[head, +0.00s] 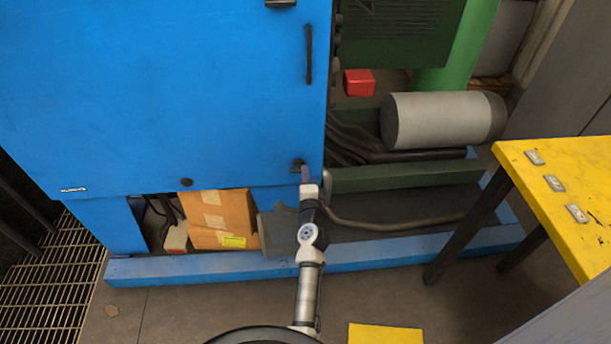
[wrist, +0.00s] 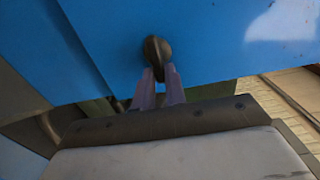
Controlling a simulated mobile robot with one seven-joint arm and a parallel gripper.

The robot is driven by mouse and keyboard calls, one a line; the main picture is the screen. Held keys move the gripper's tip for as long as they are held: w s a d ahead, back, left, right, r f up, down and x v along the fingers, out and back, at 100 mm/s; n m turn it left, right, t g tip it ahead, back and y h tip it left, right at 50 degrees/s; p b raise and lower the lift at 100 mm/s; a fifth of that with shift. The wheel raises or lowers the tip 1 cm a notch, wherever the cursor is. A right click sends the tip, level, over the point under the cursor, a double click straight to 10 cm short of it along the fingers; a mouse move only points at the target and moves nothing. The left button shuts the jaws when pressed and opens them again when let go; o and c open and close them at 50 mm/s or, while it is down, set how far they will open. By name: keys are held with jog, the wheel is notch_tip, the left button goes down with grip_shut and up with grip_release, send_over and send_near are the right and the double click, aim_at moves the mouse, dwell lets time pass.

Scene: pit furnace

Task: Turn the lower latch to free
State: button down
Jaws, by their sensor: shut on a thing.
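The lower latch (head: 297,164) is a small dark knob near the lower right corner of the blue cabinet door (head: 180,90). In the wrist view the latch (wrist: 156,50) is an upright, slightly tilted dark oval on the blue panel. My gripper (head: 306,174) reaches up to it from below. In the wrist view the purple-grey fingers of my gripper (wrist: 158,80) are shut on the lower end of the latch. The fingers hide that end. Another dark latch (head: 281,3) is cut off at the top edge of the head view.
A black vertical handle (head: 309,54) is on the door above. A cardboard box (head: 221,218) sits under the cabinet. A grey cylinder (head: 438,120) and dark hoses lie right of the door. A yellow table (head: 570,190) stands at the right. Open floor lies in front.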

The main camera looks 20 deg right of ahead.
dwell(0.3)
jog(key=c, duration=1.4)
grip_release()
jog(key=shift+c, duration=0.2)
jog(key=shift+s, duration=0.15)
